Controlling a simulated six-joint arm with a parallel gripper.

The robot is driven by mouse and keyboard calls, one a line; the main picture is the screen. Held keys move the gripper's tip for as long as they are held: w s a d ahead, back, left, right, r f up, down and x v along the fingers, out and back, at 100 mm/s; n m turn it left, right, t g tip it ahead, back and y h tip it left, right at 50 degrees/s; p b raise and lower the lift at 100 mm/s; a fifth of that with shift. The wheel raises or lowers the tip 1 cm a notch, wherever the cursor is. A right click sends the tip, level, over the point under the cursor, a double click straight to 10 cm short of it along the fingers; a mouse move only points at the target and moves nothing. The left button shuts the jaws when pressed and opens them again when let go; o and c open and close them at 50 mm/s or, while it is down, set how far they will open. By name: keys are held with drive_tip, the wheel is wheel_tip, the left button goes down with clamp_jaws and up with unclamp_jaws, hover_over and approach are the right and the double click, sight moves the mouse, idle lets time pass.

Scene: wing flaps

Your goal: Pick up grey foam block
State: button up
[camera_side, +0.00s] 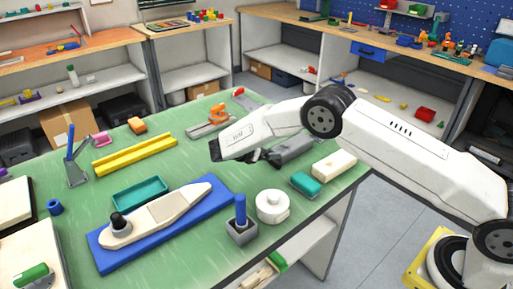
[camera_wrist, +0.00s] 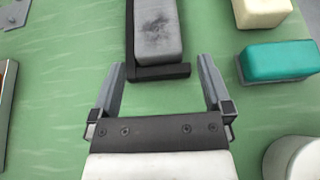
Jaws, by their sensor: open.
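The grey foam block (camera_wrist: 158,32) lies in a dark holder (camera_wrist: 162,72) with a raised end lip, straight ahead of my gripper in the wrist view. In the side view the grey block (camera_side: 292,147) is partly hidden behind my gripper. My gripper (camera_wrist: 166,78) is open and empty, with its two fingers spread wider than the block. The near end of the holder lies between the fingertips in the wrist view. In the side view my gripper (camera_side: 236,157) is low over the green table; its exact height above the table is hard to tell.
A teal block (camera_side: 305,183) and a cream block (camera_side: 335,164) lie to the right of the holder. A white round pot (camera_side: 272,207) stands nearer. A blue tray (camera_side: 105,258) with a boat-like piece, and a yellow channel (camera_side: 135,155), lie further left on the green table.

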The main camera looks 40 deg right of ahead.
sight(283, 148)
drive_tip(key=shift+w+a+f+h, duration=0.1)
drive_tip(key=shift+w+h, duration=0.1)
drive_tip(key=shift+h, duration=0.1)
drive_tip(key=shift+x, duration=1.35)
drive_tip(key=shift+x, duration=2.6)
drive_tip(key=c, duration=1)
